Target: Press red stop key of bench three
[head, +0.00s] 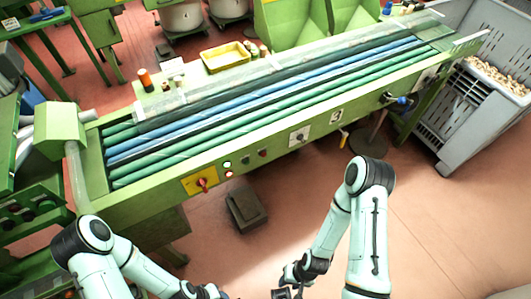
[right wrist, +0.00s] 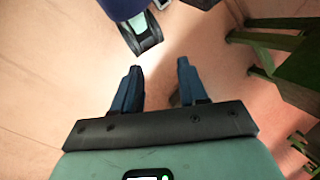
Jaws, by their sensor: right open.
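The long green bench (head: 270,125) with the number 3 plate (head: 337,116) crosses the head view. Its front carries a yellow plate with a red rotary switch (head: 203,185). Right of that are two small bright red-and-white round fittings (head: 228,173), a dark one and a dark red key (head: 262,153). They are too small to tell surely which is the stop key. My right gripper (head: 284,293) is low at the bottom edge, well apart from the bench front. In the right wrist view its fingers (right wrist: 158,72) are apart and empty. My left arm's gripper is cut off below the picture.
A dark pedal-like box (head: 246,208) lies on the floor before the bench. A grey crate of corks (head: 490,90) stands at the right. A white plate with a dark knob (head: 299,136) and a blue-handled fitting (head: 400,100) are on the bench front. Open floor lies between me and the bench.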

